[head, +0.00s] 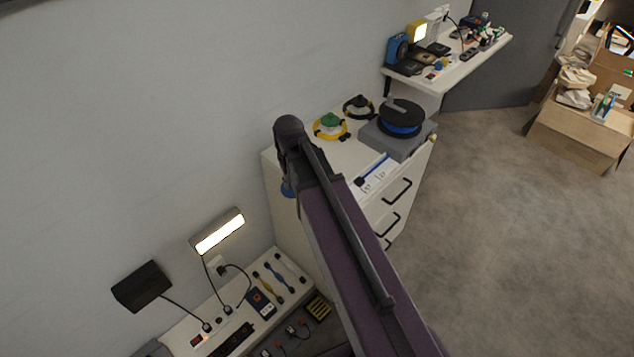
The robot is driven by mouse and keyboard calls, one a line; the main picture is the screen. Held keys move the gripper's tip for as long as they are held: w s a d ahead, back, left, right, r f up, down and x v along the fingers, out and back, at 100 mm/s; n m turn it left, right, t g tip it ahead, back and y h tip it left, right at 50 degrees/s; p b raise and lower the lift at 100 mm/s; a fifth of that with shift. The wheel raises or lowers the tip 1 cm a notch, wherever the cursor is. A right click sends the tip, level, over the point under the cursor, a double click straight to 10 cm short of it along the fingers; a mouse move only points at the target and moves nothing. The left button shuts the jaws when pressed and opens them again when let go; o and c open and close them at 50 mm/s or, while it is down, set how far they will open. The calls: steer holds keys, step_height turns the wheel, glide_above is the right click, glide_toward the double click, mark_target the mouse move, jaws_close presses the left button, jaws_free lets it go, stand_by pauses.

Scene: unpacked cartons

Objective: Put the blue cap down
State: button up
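A small blue shape (288,188) shows just left of my arm, in front of the white drawer cabinet's side. It is mostly hidden by the arm, and I cannot tell whether it is the blue cap or what holds it. My arm crosses the middle of the view from the lower right up to a dark rounded joint. My gripper's fingers do not show.
The white drawer cabinet (283,210) carries a green-and-yellow coil (330,125), a dark coil (358,107), and a black-and-blue reel (400,118) on a grey box. A low cluttered bench (180,331) is lower left. A cardboard carton (575,137) is right; carpet between is clear.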

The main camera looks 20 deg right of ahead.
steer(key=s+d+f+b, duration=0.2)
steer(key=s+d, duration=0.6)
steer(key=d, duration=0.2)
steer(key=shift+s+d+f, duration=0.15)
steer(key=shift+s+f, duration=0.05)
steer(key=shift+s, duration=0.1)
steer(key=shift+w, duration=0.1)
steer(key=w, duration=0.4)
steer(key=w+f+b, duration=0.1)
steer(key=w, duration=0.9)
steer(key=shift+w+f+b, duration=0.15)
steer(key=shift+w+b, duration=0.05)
steer(key=shift+b, duration=0.1)
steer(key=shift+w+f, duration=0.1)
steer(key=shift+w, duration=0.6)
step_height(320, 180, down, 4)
steer(key=b, duration=0.3)
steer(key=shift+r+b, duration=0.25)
steer(key=shift+b, duration=0.1)
